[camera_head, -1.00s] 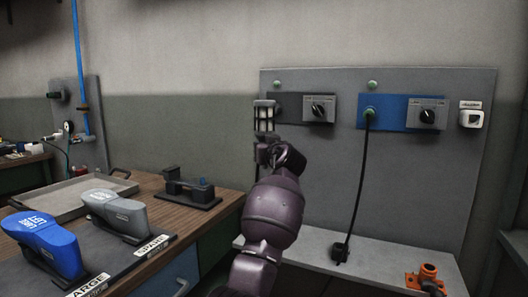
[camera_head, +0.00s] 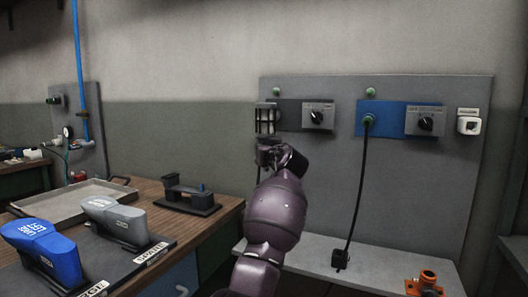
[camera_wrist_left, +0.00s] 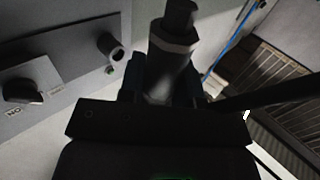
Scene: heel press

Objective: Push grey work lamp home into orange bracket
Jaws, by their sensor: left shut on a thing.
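In the left wrist view a grey cylinder with a dark end (camera_wrist_left: 172,60) sits between the fingers. An orange fitting (camera_head: 425,283), the only orange part that looks like the bracket, is on the ledge at the lower right, well apart from the lamp. Whether anything sits in it is too small to tell. My right gripper is not in view.
The grey wall panel (camera_head: 420,185) carries a grey switch box (camera_head: 317,116), a blue switch unit (camera_head: 393,118) and a hanging black cable (camera_head: 358,190). On the left bench are a tray (camera_head: 75,200), a black stand (camera_head: 190,197), a blue block (camera_head: 42,250) and a grey block (camera_head: 115,222).

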